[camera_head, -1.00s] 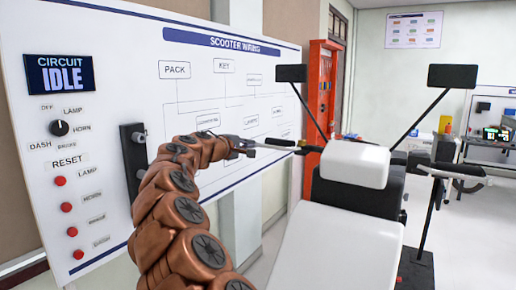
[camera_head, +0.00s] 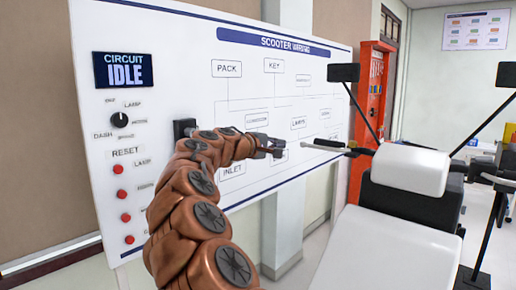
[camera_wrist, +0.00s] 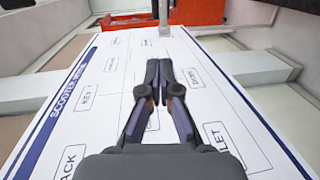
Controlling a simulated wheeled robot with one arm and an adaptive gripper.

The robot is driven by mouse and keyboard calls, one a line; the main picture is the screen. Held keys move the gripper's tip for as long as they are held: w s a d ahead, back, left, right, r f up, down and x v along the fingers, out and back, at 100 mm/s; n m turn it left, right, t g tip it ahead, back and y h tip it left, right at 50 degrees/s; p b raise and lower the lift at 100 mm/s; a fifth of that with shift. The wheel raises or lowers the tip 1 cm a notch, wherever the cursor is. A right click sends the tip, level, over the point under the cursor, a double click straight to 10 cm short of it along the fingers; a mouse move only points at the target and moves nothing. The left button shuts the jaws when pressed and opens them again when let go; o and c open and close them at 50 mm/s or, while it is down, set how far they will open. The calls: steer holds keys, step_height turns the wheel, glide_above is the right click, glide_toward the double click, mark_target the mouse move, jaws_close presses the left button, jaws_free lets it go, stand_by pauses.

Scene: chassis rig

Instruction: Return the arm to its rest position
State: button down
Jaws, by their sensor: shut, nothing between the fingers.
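My copper-brown arm rises from the bottom of the head view and bends right in front of the white wiring board (camera_head: 300,60). My gripper (camera_head: 277,149) is at its end, in front of the lower middle of the board and left of the scooter's near handlebar grip (camera_head: 328,145). In the wrist view my gripper (camera_wrist: 159,70) has its dark fingers drawn together at the tips, with nothing between them. The board (camera_wrist: 110,110) lies behind the fingers there. I cannot tell whether the fingertips touch it.
The board's left side has an "IDLE" display (camera_head: 124,70), a dark rotary knob (camera_head: 120,119) and red buttons. The white scooter (camera_head: 395,245) with mirrors stands at the right. A red cabinet (camera_head: 367,120) stands behind it. Floor shows between board and scooter.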

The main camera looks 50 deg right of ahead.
steer(key=s+a+f+y+p, duration=0.1)
steer(key=s+a+f+y, duration=0.4)
steer(key=s+a+f, duration=0.4)
steer(key=s+a+f+y+p, duration=0.2)
steer(key=s+a+f+y, duration=0.4)
steer(key=a, duration=1.8)
steer(key=s+a+f+g+y+p, duration=0.1)
steer(key=s+a+f+y, duration=0.4)
steer(key=s+a+f, duration=0.7)
steer(key=a+p, duration=0.1)
steer(key=a, duration=0.3)
steer(key=shift+s+a+f+n+y, duration=0.15)
steer(key=shift+a+f+n+y, duration=0.1)
steer(key=shift+a+n+y, duration=0.1)
